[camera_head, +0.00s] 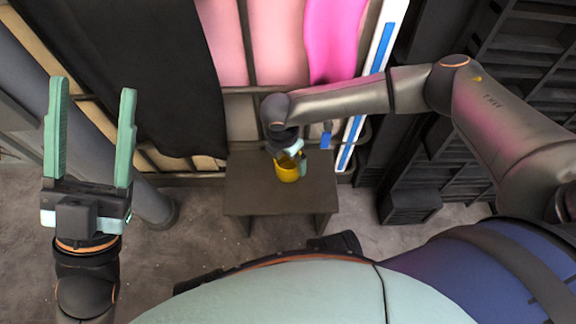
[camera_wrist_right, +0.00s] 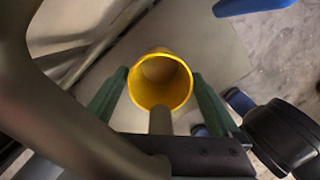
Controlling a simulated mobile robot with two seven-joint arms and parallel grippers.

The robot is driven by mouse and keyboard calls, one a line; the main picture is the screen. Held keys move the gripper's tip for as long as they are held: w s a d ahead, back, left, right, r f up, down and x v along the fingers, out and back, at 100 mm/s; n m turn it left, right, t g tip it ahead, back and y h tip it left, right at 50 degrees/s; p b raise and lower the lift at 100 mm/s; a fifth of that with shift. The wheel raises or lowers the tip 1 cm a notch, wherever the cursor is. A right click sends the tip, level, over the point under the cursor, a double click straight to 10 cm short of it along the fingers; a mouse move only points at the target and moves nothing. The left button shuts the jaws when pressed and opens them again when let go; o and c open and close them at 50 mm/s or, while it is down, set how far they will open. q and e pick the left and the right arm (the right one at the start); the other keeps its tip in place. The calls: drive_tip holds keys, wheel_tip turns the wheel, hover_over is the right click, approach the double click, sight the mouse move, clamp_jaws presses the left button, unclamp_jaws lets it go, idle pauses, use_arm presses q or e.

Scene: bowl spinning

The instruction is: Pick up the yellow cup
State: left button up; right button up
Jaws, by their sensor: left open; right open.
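The yellow cup (camera_head: 287,172) stands on a small dark table (camera_head: 250,196) in the head view. In the right wrist view the yellow cup (camera_wrist_right: 160,98) shows its round open mouth and looks empty. My right gripper (camera_head: 292,158) reaches down at the cup from above, partly hiding it. In the right wrist view the green fingers of the right gripper (camera_wrist_right: 160,88) are apart, one on each side of the cup. I cannot tell whether they touch it. My left gripper (camera_head: 92,100) is open and empty at the left, pointing up, far from the cup.
A black cloth (camera_head: 130,60) and pink cloths (camera_head: 335,35) hang behind the table. Dark shelving and crates (camera_head: 410,206) stand at the right. The table top right of the cup is clear. The concrete floor (camera_head: 190,245) is open left of the table.

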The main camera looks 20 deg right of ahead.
drive_tip(key=c, duration=1.3)
use_arm(q)
drive_tip(key=shift+r, duration=0.15)
use_arm(e)
drive_tip(key=shift+r, duration=0.25)
drive_tip(key=shift+r+p, duration=0.55)
drive_tip(key=shift+r, duration=0.25)
use_arm(q)
wheel_tip(320, 180, up, 11)
drive_tip(key=a+p, duration=0.1)
drive_tip(key=p, duration=0.7)
drive_tip(key=shift+s+f+t+p, duration=0.2)
drive_tip(key=shift+t+p, duration=0.1)
drive_tip(key=shift+p, duration=0.1)
use_arm(e)
drive_tip(key=shift+s+a+r, duration=0.65)
drive_tip(key=shift+s+r, duration=1.2)
drive_tip(key=shift+s, duration=0.35)
drive_tip(key=shift+s+a+r, duration=0.6)
drive_tip(key=shift+s+r, duration=1.2)
drive_tip(key=shift+s, duration=0.45)
drive_tip(key=shift+s+a+r, duration=0.65)
drive_tip(key=shift+s+r, duration=1.2)
drive_tip(key=shift+s, duration=0.35)
use_arm(q)
drive_tip(key=shift+a, duration=0.1)
